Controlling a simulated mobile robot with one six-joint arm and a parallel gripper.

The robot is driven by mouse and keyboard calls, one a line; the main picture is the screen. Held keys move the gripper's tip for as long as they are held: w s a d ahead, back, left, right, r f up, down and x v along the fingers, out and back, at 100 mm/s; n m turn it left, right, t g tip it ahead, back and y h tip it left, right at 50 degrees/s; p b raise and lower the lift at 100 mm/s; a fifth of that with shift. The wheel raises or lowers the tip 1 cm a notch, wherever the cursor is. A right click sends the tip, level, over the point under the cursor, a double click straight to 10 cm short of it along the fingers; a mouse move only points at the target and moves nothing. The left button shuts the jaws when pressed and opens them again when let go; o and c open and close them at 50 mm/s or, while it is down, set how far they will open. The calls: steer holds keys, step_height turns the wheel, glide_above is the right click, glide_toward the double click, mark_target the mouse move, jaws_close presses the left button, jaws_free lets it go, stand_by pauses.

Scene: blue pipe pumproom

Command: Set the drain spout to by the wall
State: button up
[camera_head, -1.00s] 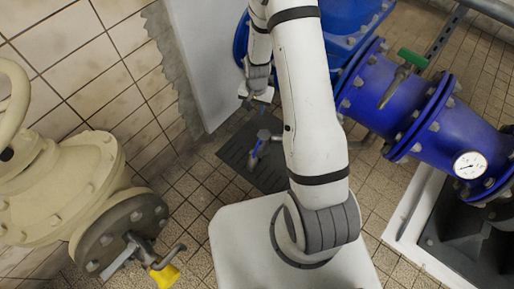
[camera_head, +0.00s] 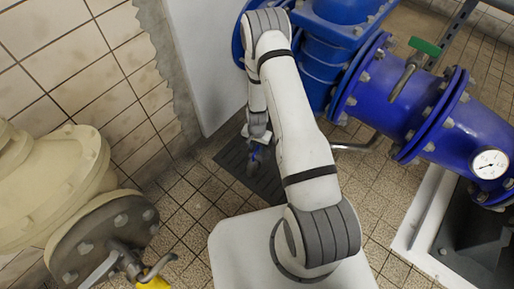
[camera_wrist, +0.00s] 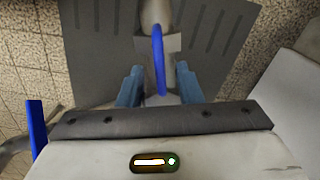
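What seems to be the drain spout (camera_head: 252,165) stands over a dark slotted plate (camera_head: 272,182) on the floor, small and partly hidden by my arm in the head view. In the wrist view a pale grey pipe (camera_wrist: 154,14) comes from the top edge, with a thin curved blue bar (camera_wrist: 159,58) in front of it. My gripper (camera_wrist: 160,88) has its two blue fingers apart, one each side of the blue bar, with visible gaps. In the head view my gripper (camera_head: 256,136) is just above the spout. Which way the spout points is unclear.
A white wall panel (camera_head: 205,60) stands behind the plate. A bent grey pipe (camera_head: 360,144) lies right of my arm. A cream flanged pipe (camera_head: 60,185) with a yellow-tipped valve stands at left.

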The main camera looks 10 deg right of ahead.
steer(key=shift+f, duration=0.15)
steer(key=shift+c, duration=0.2)
jaws_close()
stand_by(0.4)
